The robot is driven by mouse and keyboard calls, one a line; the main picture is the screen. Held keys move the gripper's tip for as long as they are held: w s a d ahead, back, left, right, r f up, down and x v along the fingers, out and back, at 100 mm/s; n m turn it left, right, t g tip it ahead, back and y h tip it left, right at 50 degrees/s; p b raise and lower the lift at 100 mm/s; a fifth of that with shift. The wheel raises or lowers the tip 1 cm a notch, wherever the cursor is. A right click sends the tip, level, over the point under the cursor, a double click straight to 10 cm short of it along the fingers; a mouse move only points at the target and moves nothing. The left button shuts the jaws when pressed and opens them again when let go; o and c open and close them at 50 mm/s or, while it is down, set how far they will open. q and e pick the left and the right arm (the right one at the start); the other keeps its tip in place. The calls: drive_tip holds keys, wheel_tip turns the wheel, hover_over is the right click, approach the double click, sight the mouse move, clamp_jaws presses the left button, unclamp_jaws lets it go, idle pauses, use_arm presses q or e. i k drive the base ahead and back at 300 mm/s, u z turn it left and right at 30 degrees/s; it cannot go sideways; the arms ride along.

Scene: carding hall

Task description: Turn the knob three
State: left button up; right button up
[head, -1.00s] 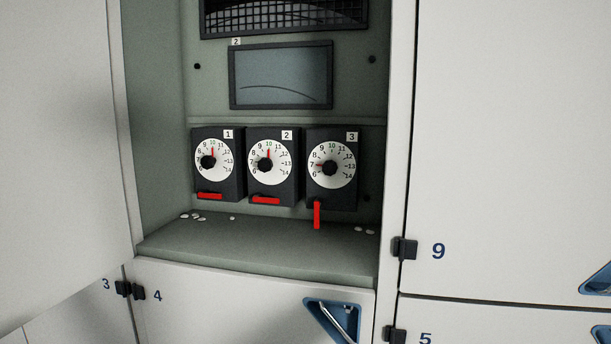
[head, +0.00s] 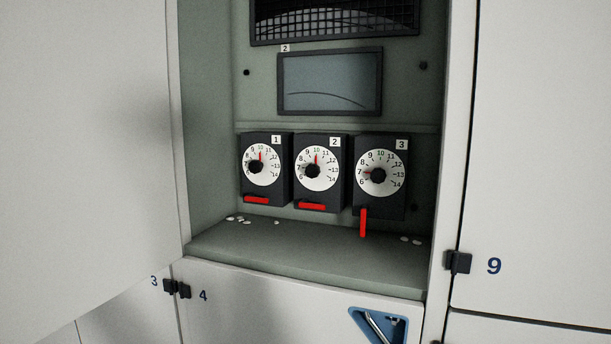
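Knob three (head: 378,176) is a black knob on a white dial, on the dark box labelled 3, the rightmost of three in an open cabinet recess. Its dial has numbers from about 6 to 14, and its red pointer points left, near 7. A red lever (head: 363,222) under box 3 hangs straight down. Knob one (head: 256,167) and knob two (head: 312,171) have red pointers pointing up near 10. Their red levers (head: 256,200) and (head: 312,206) lie horizontal. Neither of my grippers shows in the head view.
A shelf (head: 310,258) below the boxes holds several small white bits. A dark framed panel (head: 330,82) and a mesh grille (head: 335,18) are above. An open door (head: 80,150) stands left, closed door 9 (head: 545,150) right. A latch (head: 458,262) sticks out.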

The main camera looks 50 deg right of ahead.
sight(378, 174)
drive_tip(key=u, duration=0.2)
drive_tip(key=k, duration=1.7)
drive_tip(key=z, duration=0.85)
drive_tip(key=i, duration=1)
drive_tip(key=u, duration=0.05)
